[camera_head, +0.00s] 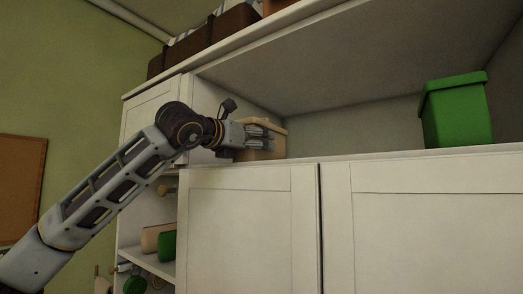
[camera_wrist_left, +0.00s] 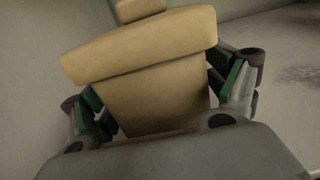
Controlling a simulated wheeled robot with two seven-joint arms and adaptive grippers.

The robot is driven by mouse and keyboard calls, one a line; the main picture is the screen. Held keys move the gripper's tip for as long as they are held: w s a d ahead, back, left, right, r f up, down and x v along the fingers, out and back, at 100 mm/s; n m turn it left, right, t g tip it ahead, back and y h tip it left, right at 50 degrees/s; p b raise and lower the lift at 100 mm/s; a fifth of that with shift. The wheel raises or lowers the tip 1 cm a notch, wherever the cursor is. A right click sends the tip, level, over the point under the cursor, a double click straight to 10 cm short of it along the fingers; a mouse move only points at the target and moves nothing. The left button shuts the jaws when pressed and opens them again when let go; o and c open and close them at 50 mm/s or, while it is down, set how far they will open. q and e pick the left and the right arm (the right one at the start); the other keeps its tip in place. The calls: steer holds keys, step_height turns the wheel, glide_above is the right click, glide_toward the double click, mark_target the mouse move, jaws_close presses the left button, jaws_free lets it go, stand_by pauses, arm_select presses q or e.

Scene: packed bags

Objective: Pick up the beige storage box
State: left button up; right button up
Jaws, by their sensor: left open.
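The beige storage box (camera_head: 273,143) stands upright at the left end of the open cabinet shelf, with a lid on top. My left gripper (camera_head: 262,137) is in front of it in the head view and hides part of it. In the left wrist view the box (camera_wrist_left: 160,95) fills the middle, with its lid and a knob-like top part toward the upper edge. The fingers of my left gripper (camera_wrist_left: 165,95) are open, one on each side of the box. I cannot tell whether they touch it. My right gripper is not in view.
A green lidded box (camera_head: 456,112) stands on the same shelf at the right. The shelf between the boxes is clear. Dark brown baskets (camera_head: 210,35) sit on top of the cabinet. Cabinet doors (camera_head: 250,225) lie below the shelf. A lower shelf at the left holds a green item (camera_head: 168,245).

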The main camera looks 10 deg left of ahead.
arm_select(q)
steer(key=c, duration=1.1)
steer(key=shift+r, duration=0.15)
steer(key=shift+r+b, duration=0.35)
steer(key=shift+r, duration=4.55)
